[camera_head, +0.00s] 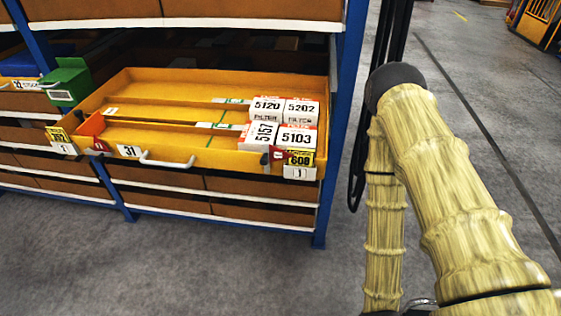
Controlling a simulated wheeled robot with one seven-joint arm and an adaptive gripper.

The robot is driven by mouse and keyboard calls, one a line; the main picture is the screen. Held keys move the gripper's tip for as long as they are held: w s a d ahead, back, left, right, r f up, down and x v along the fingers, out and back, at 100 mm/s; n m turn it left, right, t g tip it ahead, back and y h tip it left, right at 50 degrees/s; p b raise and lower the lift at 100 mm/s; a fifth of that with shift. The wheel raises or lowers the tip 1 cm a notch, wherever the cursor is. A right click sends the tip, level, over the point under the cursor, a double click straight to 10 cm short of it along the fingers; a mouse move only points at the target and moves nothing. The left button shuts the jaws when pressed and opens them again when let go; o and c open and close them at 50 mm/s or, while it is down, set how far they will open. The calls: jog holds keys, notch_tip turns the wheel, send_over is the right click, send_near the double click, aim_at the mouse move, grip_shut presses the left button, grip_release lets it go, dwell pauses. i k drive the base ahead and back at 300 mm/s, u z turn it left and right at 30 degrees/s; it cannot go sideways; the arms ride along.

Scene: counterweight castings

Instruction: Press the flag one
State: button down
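A yellow drawer (225,157) stands pulled out of a shelf rack. On its front right corner is a small dark red tab (278,153), which could be a flag; its marking is too small to read. Beside it are a yellow tag reading 608 (300,157) and a white tag marked 1 (299,172). Another small red tab (98,146) is on the front left, near an orange-red piece (91,125). I cannot tell which is the flag meant. My arm, in a pale yellow sleeve, fills the right side. My gripper is not in view.
White boxes numbered 5120 (267,109), 5202 (301,110), 5157 (262,135) and 5103 (296,138) stand in the drawer's right end. A green bin (68,80) is at left. A blue rack post (340,130) stands right of the drawer. The floor in front is clear.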

aim_at(265, 163)
jog(key=z, duration=1.25)
jog(key=k, duration=0.7)
jog(key=u, duration=1.45)
